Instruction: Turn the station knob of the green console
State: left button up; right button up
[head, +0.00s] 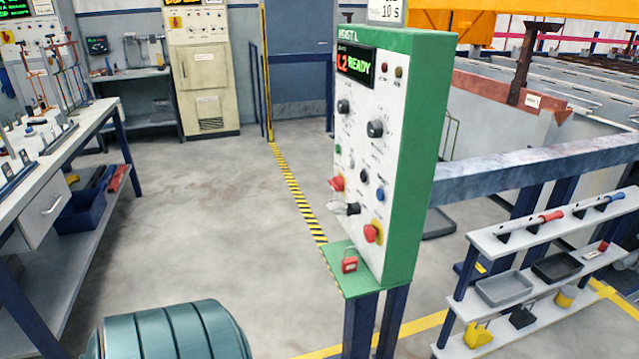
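The green console (427,150) stands right of centre in the head view, on a dark blue post with a small green shelf. Its white front faces left and is seen at a slant. Its lit display (356,64) appears to read "L2 READY". Two larger dark knobs sit below it, an upper left knob (343,106) and a right knob (375,128). Smaller controls, a blue button (380,195) and red buttons (372,232) are lower down. The labels are too small to read, so I cannot tell which is the station knob. Neither gripper is in view.
A workbench (50,165) with tools runs along the left. A white shelf rack (530,235) with trays and red-handled tools stands at right, below a grey rail (540,165). A red padlock (349,262) rests on the console's shelf. The floor (215,215) left of the console is clear.

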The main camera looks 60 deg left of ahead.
aim_at(342, 105)
jog(key=u, duration=1.5)
